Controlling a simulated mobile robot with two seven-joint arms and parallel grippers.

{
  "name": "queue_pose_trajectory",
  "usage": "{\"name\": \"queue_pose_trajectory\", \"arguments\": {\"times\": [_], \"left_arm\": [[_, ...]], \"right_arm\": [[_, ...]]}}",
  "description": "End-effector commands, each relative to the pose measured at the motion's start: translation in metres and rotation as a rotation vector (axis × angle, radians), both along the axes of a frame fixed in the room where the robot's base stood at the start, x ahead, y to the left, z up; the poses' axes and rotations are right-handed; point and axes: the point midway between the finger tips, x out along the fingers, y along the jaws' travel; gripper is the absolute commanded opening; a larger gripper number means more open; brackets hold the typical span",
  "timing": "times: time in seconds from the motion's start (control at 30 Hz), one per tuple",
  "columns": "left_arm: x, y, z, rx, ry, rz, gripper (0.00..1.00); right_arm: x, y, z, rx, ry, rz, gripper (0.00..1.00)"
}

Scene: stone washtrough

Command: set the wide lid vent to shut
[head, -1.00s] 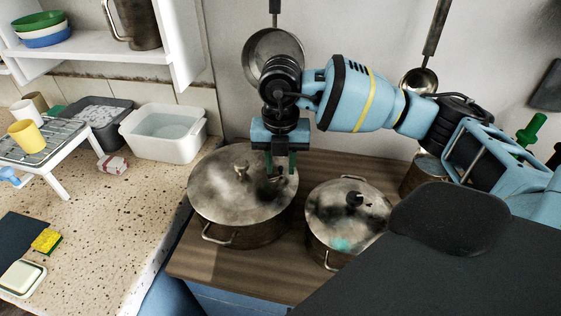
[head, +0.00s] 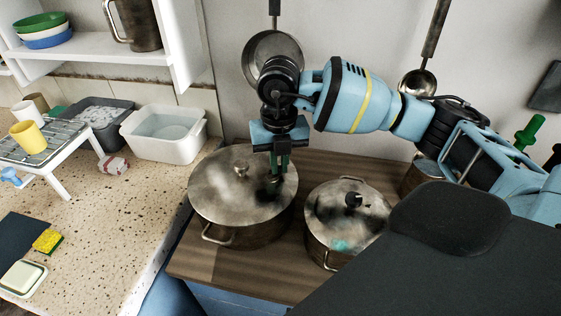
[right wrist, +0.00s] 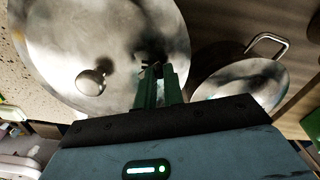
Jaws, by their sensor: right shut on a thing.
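The wide pot's lid (head: 220,187) is a stained metal disc with a round knob (head: 240,170) at its middle. It also shows in the right wrist view (right wrist: 60,40), with its knob (right wrist: 90,82). My right gripper (head: 279,177) points down over the lid's right part, its green fingers close together. It is shut on a small dark piece, the lid vent (right wrist: 151,68), at the fingertips in the right wrist view. The fingers hide most of the vent, so its setting cannot be read. My left gripper is not in view.
A smaller lidded pot (head: 330,205) stands right of the wide pot on the wooden top (head: 200,262). A ladle (head: 419,82) and a pan (head: 262,48) hang behind my right arm. A white basin (head: 165,150) stands on the speckled counter at left.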

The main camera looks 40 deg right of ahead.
Motion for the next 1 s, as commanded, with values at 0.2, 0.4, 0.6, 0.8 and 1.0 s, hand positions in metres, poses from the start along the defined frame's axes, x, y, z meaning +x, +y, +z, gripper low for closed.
{"name": "queue_pose_trajectory", "arguments": {"times": [0.2,0.4,0.6,0.8,1.0], "left_arm": [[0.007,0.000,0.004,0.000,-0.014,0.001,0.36],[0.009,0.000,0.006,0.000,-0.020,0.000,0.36],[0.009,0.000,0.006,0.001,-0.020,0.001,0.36],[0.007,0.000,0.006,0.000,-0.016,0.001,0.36],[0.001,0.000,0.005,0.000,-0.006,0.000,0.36]], "right_arm": [[0.006,0.000,0.001,0.001,-0.003,0.199,0.00],[0.010,0.001,0.001,0.001,0.000,0.389,0.00],[0.014,0.002,0.001,0.001,-0.001,0.563,0.00],[0.018,0.004,0.001,0.000,-0.001,0.701,0.00],[0.019,0.006,0.001,0.000,-0.001,0.794,0.00]]}}
